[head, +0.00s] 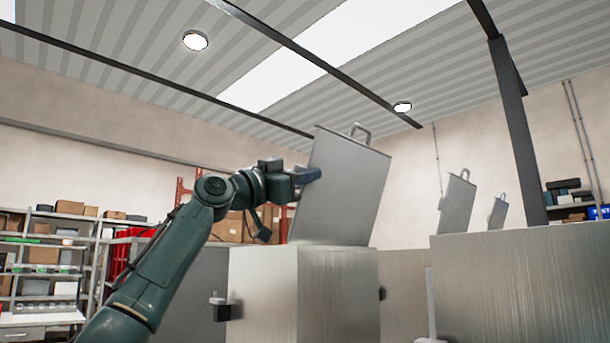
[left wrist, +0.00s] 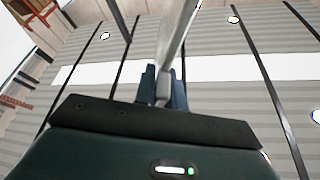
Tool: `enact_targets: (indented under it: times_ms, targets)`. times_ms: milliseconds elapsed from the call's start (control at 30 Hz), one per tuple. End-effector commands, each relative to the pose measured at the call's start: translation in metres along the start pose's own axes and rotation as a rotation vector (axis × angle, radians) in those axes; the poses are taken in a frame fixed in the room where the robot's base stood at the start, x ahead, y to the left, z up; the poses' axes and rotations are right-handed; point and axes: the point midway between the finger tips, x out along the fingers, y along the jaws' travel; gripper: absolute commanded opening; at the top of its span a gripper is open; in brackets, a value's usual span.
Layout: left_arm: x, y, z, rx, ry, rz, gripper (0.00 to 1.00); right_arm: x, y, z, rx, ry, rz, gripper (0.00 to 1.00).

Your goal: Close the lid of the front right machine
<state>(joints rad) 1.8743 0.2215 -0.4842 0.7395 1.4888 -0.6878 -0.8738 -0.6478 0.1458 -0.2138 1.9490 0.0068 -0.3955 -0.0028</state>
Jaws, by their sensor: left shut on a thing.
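A grey metal machine (head: 305,290) stands in the middle of the head view. Its flat lid (head: 345,190) is raised and leans back a little, with a bar handle (head: 360,130) on its top edge. My left gripper (head: 308,175) is at the lid's left edge, below the handle. In the left wrist view the fingers (left wrist: 163,90) are shut on the edge of the lid (left wrist: 178,40), which rises edge-on between them. My right gripper is not in view.
Another metal machine (head: 520,285) stands close on the right. Two smaller raised lids (head: 457,203) and (head: 497,212) show behind it. A dark post (head: 517,130) rises at the right. Shelves with boxes (head: 45,255) stand at the far left.

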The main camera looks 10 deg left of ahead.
Motion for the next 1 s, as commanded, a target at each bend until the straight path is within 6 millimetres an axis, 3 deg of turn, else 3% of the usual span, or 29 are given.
enact_targets:
  times_ms: [467, 1000]
  targets:
    - [0.000, -0.008, -0.001, -0.053, 0.001, -0.021, 0.00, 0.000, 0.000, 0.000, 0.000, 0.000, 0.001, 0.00]
    - [-0.004, -0.058, 0.009, -0.399, 0.001, -0.163, 0.00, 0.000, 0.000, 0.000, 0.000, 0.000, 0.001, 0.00]
